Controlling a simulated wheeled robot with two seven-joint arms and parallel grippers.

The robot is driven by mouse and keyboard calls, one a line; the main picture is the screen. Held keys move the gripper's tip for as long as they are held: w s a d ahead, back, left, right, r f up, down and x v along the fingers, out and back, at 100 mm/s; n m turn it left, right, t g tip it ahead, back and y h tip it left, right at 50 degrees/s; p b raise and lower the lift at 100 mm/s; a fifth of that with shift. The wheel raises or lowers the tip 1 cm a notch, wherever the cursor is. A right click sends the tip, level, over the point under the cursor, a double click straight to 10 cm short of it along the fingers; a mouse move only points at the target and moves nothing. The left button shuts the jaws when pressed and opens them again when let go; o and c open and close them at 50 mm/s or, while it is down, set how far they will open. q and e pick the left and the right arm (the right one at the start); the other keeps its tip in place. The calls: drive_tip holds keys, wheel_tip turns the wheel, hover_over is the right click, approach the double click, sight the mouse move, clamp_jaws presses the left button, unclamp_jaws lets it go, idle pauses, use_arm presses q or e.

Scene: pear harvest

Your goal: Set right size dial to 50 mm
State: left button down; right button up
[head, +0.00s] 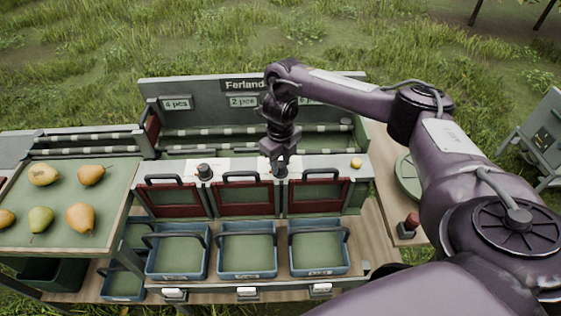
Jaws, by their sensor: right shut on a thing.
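The right size dial (281,173) is a small dark knob on the white top rail of the sorting stand, between the middle and right red gates. My right gripper (280,162) reaches down from above and is shut on it, hiding most of the knob. Its setting cannot be read from here. My left gripper is not in view.
Green-lined blue crates (248,273) stand below the red gates. A green tray (110,214) with several pears is at the left. A yellow knob (356,163) sits at the rail's right end. A red-topped knob (411,221) is on the right side board.

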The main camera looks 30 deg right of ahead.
sight(280, 164)
drive_tip(key=shift+w+r+n, duration=0.15)
drive_tip(key=shift+r+n, duration=0.05)
drive_tip(key=shift+n, duration=0.1)
idle(0.4)
drive_tip(key=o, duration=0.7)
drive_tip(key=shift+o, duration=1.3)
drive_tip(key=shift+f, duration=0.1)
wheel_tip(280, 164, up, 8)
drive_tip(key=shift+f+p, duration=0.1)
drive_tip(key=shift+p, duration=1.1)
